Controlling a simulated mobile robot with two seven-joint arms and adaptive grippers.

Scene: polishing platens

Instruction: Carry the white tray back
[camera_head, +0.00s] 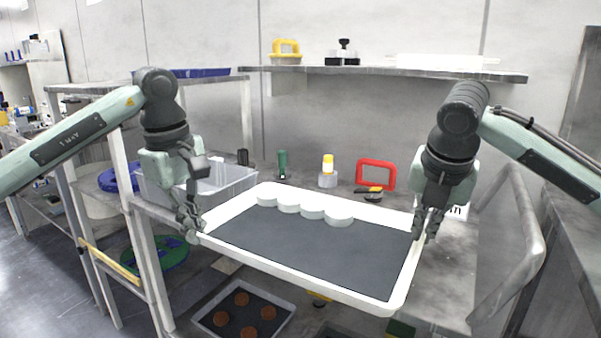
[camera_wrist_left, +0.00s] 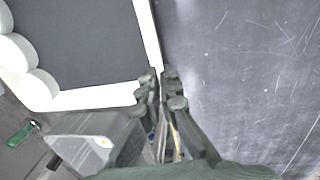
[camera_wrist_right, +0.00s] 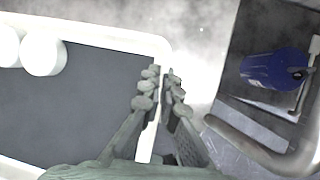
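The white tray (camera_head: 262,262) has a raised rim and a dark grey floor. It is held in the air in front of the bench. Several white round discs (camera_head: 312,210) stand in a row along its far side. My left gripper (camera_head: 193,222) is shut on the tray's left rim; the left wrist view shows the rim (camera_wrist_left: 148,35) running between the fingers. My right gripper (camera_head: 428,228) is shut on the right rim, and the right wrist view shows its fingers around the rim (camera_wrist_right: 150,135). The fingertips partly hide the rim.
A clear bin (camera_head: 235,181), a green bottle (camera_head: 282,165), a yellow-capped bottle (camera_head: 328,170) and a red frame (camera_head: 376,174) stand on the bench behind the tray. A lower tray with brown discs (camera_head: 243,308) lies below. A grey bar handle (camera_head: 530,245) stands right of my right gripper.

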